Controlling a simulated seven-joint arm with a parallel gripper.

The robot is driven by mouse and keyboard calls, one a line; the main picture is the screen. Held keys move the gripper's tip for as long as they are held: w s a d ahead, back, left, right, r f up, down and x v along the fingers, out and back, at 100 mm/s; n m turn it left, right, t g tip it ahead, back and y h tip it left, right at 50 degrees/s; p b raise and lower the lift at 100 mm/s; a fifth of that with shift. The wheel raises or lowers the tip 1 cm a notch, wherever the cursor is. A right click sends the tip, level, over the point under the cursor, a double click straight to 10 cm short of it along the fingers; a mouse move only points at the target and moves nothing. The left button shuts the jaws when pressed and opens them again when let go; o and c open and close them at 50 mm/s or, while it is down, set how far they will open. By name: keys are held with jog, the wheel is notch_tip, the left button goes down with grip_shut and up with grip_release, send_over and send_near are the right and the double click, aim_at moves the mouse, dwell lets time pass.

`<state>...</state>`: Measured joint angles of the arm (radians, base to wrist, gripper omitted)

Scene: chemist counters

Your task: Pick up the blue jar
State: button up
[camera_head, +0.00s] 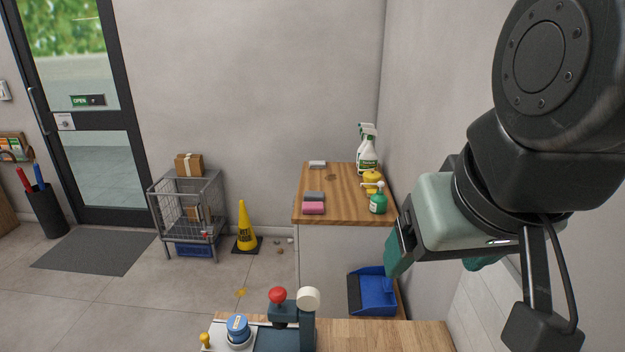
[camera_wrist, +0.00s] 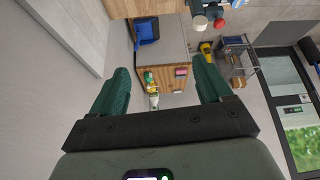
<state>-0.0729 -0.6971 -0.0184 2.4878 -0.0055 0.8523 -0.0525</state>
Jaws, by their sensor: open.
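A blue jar-like object (camera_head: 238,327) stands on a pale base on the near counter, at the bottom of the head view. A small blue thing (camera_wrist: 237,4) at the top edge of the wrist view looks like the same object, partly cut off. My gripper (camera_head: 440,262) is raised at the right of the head view, well above and to the right of the jar. Its green fingers stand apart in the wrist view (camera_wrist: 160,68), with nothing between them.
Beside the jar are a red knob (camera_head: 277,295), a white round top (camera_head: 308,299) and a small yellow knob (camera_head: 205,340). The near counter (camera_head: 390,335) is bare to their right. Beyond are a blue dustpan (camera_head: 373,292) and a wooden counter (camera_head: 338,210) with bottles and sponges.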

jog(key=w+a+f+n+y, duration=0.2)
jog(key=w+a+f+n, duration=0.5)
jog(key=w+a, duration=0.3)
jog(key=n+t, duration=0.4)
jog(key=n, duration=1.9)
send_near(236, 319)
notch_tip(236, 319, down, 4)
jog(key=w+d, duration=0.1)
jog(key=d, duration=0.2)
jog(key=s+a+n+t+y, duration=0.1)
jog(key=n+t+y, duration=0.2)
jog(key=n, duration=0.7)
jog(key=shift+g, duration=0.3)
jog(key=x, duration=1)
jog(key=shift+a, duration=0.3)
